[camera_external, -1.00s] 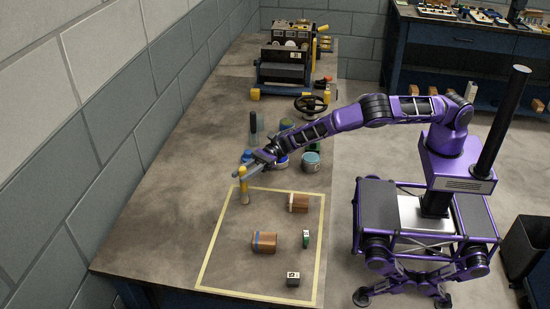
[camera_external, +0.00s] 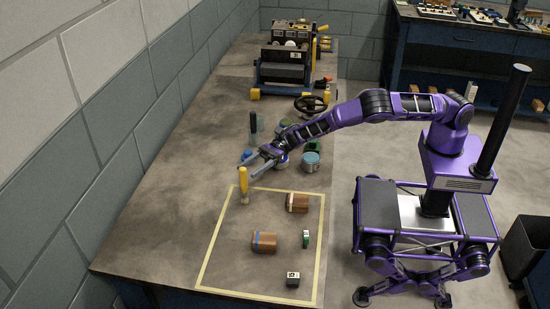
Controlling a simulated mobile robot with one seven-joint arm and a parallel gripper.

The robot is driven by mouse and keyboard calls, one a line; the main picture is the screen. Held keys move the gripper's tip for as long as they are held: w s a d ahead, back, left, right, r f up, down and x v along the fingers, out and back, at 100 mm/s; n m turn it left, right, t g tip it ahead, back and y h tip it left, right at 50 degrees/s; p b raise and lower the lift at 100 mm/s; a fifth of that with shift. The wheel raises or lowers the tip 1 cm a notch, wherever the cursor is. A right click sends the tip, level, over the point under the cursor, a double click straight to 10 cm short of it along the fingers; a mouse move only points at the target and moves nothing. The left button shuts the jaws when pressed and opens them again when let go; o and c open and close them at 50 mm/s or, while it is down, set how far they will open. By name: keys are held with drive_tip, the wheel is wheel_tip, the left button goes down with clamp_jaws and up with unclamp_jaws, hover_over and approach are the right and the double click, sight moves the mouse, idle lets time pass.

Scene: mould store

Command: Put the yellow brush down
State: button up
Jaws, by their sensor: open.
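The yellow brush (camera_external: 243,184) stands upright on the bench top, handle up, just inside the far left corner of the rectangle marked in yellow tape (camera_external: 208,252). My gripper (camera_external: 246,171) is open beside the top of the handle, on its far right side in the picture. Its fingers point left and no longer hide the handle. A narrow gap seems to part them from the brush, but whether they are fully clear is hard to tell at this size.
Inside the tape are two brown blocks (camera_external: 264,243) (camera_external: 298,203), a small green item (camera_external: 306,238) and a small dark box (camera_external: 293,279). Tins (camera_external: 311,162) and a dark upright tool (camera_external: 253,126) stand behind my gripper. The bench left of the tape is clear.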

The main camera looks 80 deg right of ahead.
drive_tip(key=v, duration=0.8)
drive_tip(key=shift+d, duration=0.1)
